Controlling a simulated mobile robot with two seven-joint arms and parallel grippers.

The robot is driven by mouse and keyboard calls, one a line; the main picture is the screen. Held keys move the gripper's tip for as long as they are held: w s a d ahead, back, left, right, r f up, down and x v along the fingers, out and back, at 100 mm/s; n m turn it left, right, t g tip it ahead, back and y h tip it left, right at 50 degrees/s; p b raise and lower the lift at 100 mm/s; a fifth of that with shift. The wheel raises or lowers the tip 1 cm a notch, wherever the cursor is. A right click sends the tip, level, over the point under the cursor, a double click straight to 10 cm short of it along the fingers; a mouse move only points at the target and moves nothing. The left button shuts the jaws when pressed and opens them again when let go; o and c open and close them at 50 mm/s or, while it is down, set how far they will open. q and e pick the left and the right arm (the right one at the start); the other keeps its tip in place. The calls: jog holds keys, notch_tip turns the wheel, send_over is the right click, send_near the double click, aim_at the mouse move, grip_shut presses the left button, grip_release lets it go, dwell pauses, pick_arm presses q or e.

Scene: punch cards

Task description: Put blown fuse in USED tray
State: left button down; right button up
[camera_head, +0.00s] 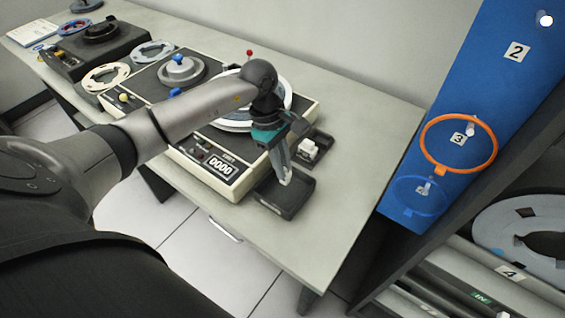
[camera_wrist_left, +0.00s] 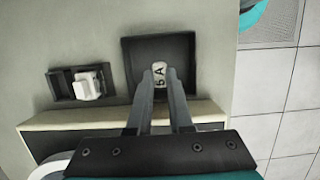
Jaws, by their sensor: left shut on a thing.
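My left gripper (camera_head: 287,180) is shut on a small pale fuse (camera_wrist_left: 159,74) marked "5 A", which shows between the fingertips in the left wrist view. The gripper points down at a dark square open tray (camera_head: 299,186) near the table's front edge. This tray also shows in the left wrist view (camera_wrist_left: 138,52), with the fuse in front of its floor. I cannot tell whether the fuse touches the tray. No USED lettering is readable. My right gripper is not in view.
A smaller dark holder (camera_wrist_left: 62,86) with a white block (camera_wrist_left: 87,83) stands beside the tray. A tape machine (camera_head: 205,165) with a "0000" counter is left of it. The table's right part (camera_head: 365,150) is clear. A blue panel (camera_head: 500,90) with rings stands at right.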

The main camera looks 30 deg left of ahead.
aim_at(287, 171)
pick_arm(q)
jog(key=shift+b, duration=0.6)
dwell(0.7)
jog(key=shift+a+b+x, duration=0.2)
jog(key=shift+b+x, duration=0.6)
jog(key=shift+a+b+x, duration=0.2)
jog(key=shift+b+x, duration=0.6)
jog(key=shift+b, duration=0.05)
jog(key=shift+a+b+x, duration=0.2)
jog(key=shift+b+x, duration=0.6)
jog(key=shift+x, duration=0.05)
dwell(1.0)
jog(key=c, duration=0.7)
grip_release()
jog(key=shift+f, duration=0.1)
jog(key=shift+c, duration=1.1)
jog(key=shift+d+r+p+v, duration=0.1)
jog(key=shift+d+p+v, duration=0.2)
jog(key=shift+p+v, duration=0.8)
jog(key=shift+d+r+p+v, duration=0.1)
jog(key=shift+d+p+v, duration=0.4)
jog(key=shift+v, duration=1)
jog(key=shift+d+r+p+v, duration=0.1)
jog(key=shift+d+p+v, duration=0.05)
jog(key=shift+p+v, duration=1.05)
